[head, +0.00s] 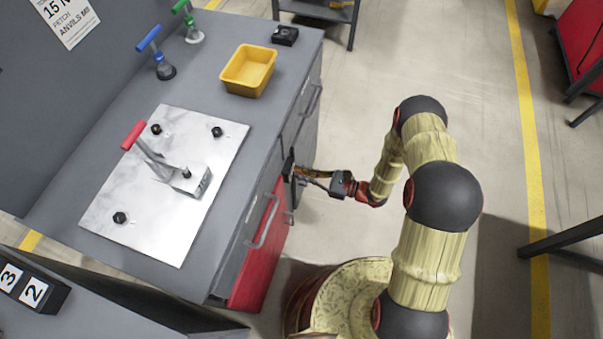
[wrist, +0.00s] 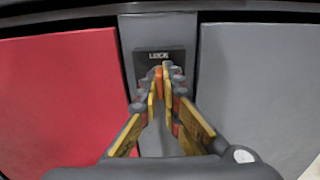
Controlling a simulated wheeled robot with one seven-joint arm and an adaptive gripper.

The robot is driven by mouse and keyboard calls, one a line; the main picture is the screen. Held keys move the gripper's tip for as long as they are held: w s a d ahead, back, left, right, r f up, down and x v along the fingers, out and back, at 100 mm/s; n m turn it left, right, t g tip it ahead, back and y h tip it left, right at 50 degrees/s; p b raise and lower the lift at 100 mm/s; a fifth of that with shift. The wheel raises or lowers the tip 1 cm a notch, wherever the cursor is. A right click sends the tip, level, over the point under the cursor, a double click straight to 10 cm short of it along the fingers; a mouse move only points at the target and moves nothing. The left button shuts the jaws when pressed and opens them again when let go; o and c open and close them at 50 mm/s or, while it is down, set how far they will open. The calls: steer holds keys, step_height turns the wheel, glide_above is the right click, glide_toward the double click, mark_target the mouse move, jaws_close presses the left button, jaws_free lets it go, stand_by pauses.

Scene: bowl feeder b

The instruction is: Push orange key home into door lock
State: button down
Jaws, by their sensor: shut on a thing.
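The orange key (wrist: 166,84) shows in the wrist view as a small orange piece between my gripper's fingertips. The door lock (wrist: 150,58) is a dark plate with a light label, on the grey strip between the two doors. My gripper (wrist: 160,84) is shut on the key, with its fingertips right in front of the lock plate. The key's tip and the keyhole are hidden by the fingers, so I cannot tell how deep the key sits. In the head view my gripper (head: 312,174) reaches the front of the cabinet; the key cannot be made out there.
A red door (wrist: 60,95) is left of the lock and a grey door (wrist: 255,85) is right. Above, the grey bench holds a yellow bin (head: 249,70) and a metal plate (head: 150,232) with a red-handled clamp (head: 150,150). Open floor lies right of my arm.

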stand_by(0.4)
steer(key=c, duration=1.9)
jaws_free()
steer(key=v, duration=1.2)
